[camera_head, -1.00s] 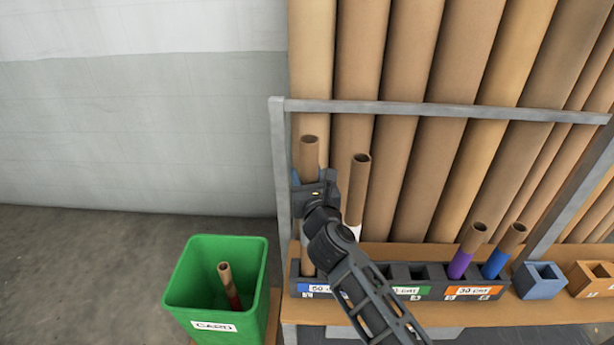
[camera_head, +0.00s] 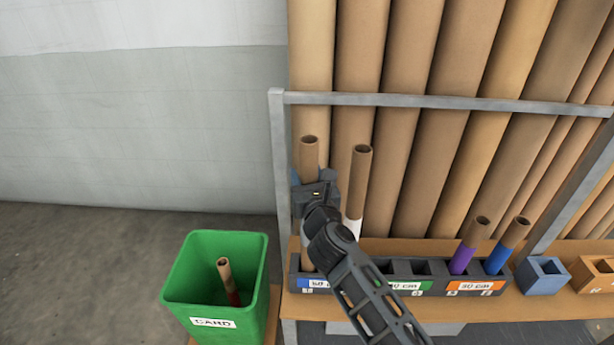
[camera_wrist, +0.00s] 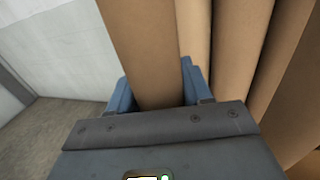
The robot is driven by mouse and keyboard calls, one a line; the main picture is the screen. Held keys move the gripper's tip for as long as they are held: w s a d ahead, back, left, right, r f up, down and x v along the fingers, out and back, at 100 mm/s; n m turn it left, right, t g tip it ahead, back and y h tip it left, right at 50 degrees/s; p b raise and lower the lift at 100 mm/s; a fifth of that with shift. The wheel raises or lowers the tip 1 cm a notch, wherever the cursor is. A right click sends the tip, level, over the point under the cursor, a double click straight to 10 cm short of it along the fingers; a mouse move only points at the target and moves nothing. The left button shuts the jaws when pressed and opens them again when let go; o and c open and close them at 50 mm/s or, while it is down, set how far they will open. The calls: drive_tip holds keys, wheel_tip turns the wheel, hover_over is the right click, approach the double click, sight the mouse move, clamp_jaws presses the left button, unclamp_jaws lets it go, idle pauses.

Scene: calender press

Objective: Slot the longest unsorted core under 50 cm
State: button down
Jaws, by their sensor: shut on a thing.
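A brown cardboard core (camera_head: 309,155) stands upright at the left end of the rack. My gripper (camera_head: 312,186) is shut on it; in the wrist view the core (camera_wrist: 148,55) passes between the blue fingers (camera_wrist: 155,95). A tall core with a white lower part (camera_head: 358,185) stands just right of the gripper. A purple-based core (camera_head: 468,248) and a blue-based core (camera_head: 508,248) stand in the right part, by the orange 30 cm label (camera_head: 475,286).
A green bin (camera_head: 188,280) marked CARD, with a red-ended core (camera_head: 227,278) in it, stands at lower left. Large brown tubes (camera_head: 400,170) lean behind a grey rail (camera_head: 440,105). A blue box (camera_head: 543,275) and an orange box (camera_head: 592,277) sit right of the rack.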

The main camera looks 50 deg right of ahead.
drive_tip(key=shift+f+b, duration=0.6)
drive_tip(key=shift+f, duration=0.25)
drive_tip(key=shift+c, duration=2)
unclamp_jaws()
drive_tip(key=v, duration=0.7)
drive_tip(key=shift+s+a+b, duration=0.25)
drive_tip(key=shift+s+b, duration=0.05)
drive_tip(key=s+a+r+m+y, duration=0.1)
drive_tip(key=s+a+m+y, duration=0.2)
drive_tip(key=s+a+m, duration=0.3)
drive_tip(key=s+a+r+m+y, duration=0.2)
drive_tip(key=s+a+m+y, duration=0.2)
drive_tip(key=s+m, duration=0.9)
drive_tip(key=s+a+r+m+y+p, duration=0.1)
drive_tip(key=s+a+m+y, duration=0.2)
drive_tip(key=s+a+m, duration=0.6)
drive_tip(key=s, duration=0.4)
drive_tip(key=shift+s+r+m+y, duration=0.15)
drive_tip(key=shift+s+m+y, duration=0.15)
drive_tip(key=shift+y, duration=0.1)
